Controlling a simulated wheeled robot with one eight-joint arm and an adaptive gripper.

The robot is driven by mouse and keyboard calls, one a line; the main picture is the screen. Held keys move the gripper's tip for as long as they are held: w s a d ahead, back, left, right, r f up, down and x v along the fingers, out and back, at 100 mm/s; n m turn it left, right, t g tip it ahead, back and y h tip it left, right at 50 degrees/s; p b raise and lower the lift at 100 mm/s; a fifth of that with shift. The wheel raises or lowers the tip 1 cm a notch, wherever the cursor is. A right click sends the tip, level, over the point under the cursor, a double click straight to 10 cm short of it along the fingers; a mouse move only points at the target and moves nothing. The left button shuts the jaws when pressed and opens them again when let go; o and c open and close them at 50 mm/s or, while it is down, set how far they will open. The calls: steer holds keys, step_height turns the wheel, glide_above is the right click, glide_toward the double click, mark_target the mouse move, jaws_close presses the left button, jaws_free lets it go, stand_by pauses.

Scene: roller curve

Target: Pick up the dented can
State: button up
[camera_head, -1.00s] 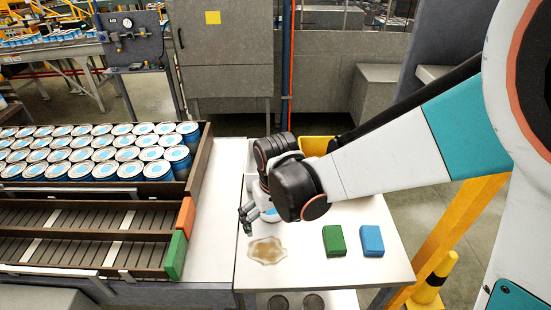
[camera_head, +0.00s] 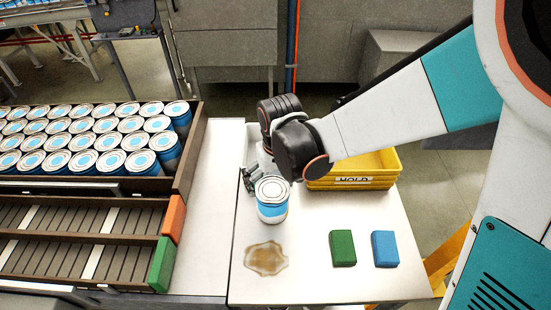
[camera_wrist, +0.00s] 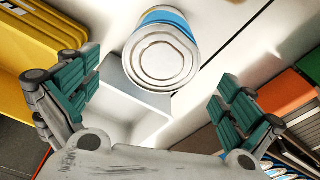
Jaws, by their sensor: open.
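A single can (camera_head: 272,212) with a blue and white label and a silver lid stands upright on the white table, just behind a brown spill. I cannot make out a dent on it. My gripper (camera_head: 250,178) is open and empty, behind and slightly left of the can, partly hidden by the can and my wrist. In the wrist view the can's round lid (camera_wrist: 160,62) shows near the top middle, beyond and between the spread green-padded fingers of my gripper (camera_wrist: 156,75). No finger visibly touches it.
A yellow bin labelled HOLD (camera_head: 352,182) stands behind right. Rows of cans fill a brown tray (camera_head: 187,160) at left, with roller lanes (camera_head: 70,240) in front.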

mark_target(274, 189)
steer(key=f+b, duration=0.1)
steer(key=f, duration=0.2)
steer(key=f+b, duration=0.1)
steer(key=f, duration=0.1)
steer(key=shift+w+a+b, duration=0.15)
steer(key=shift+w+b, duration=0.15)
steer(key=shift+w, duration=0.1)
steer(key=shift+w+a+f+b, duration=0.15)
steer(key=shift+f+b, duration=0.6)
steer(key=shift+f, duration=0.7)
steer(key=shift+w+a+f+b, duration=0.15)
steer(key=shift+f+b, duration=0.55)
steer(key=shift+f, duration=0.75)
steer(key=shift+s, duration=0.1)
steer(key=shift+r, duration=0.1)
steer(key=shift+c, duration=0.2)
steer(key=c, duration=1.2)
